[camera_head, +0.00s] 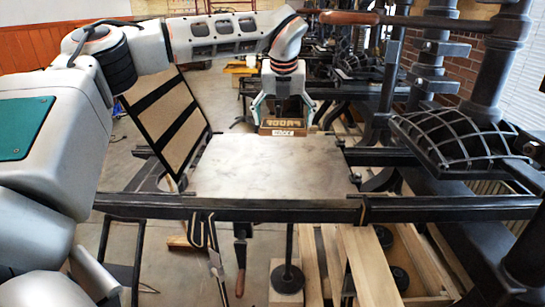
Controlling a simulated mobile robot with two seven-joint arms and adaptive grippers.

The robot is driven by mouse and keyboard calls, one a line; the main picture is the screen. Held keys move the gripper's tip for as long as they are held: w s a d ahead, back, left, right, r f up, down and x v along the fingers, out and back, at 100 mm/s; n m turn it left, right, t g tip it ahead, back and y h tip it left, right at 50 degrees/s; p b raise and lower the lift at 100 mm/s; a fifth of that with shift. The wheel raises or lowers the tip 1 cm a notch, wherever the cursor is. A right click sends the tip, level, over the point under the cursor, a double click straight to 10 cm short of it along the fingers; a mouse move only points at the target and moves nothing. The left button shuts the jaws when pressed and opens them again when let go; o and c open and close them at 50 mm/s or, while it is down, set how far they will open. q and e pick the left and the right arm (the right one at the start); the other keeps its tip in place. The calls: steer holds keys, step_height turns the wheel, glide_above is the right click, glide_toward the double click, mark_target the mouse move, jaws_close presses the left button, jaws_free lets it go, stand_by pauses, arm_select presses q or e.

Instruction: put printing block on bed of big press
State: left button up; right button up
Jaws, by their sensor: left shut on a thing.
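My left gripper (283,112) reaches in from the upper left and points down at the far edge of the press bed. It is shut on the printing block (284,131), a small brown block with pale lettering on its face. The bed of the big press (268,168) is a flat pale slab in the middle of the view, bare on top. The block shows at the bed's far edge, right of its middle. I cannot tell whether it touches the bed or hangs just above or behind it. My right gripper is not in view.
A hinged frame with dark bars (168,125) stands tilted up left of the bed. A wooden-handled lever (350,18) and the dark press column with a ribbed platen (455,140) stand at the right. Black rails (300,208) run along the bed's front. Wooden boards (370,265) lie below.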

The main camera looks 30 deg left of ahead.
arm_select(q)
steer(key=shift+a+f, duration=0.15)
steer(key=shift+f, duration=0.1)
steer(key=shift+n, duration=0.3)
step_height(320, 180, down, 19)
steer(key=shift+f+p, duration=0.2)
steer(key=shift+p, duration=0.2)
steer(key=o, duration=1.2)
steer(key=shift+f, duration=0.15)
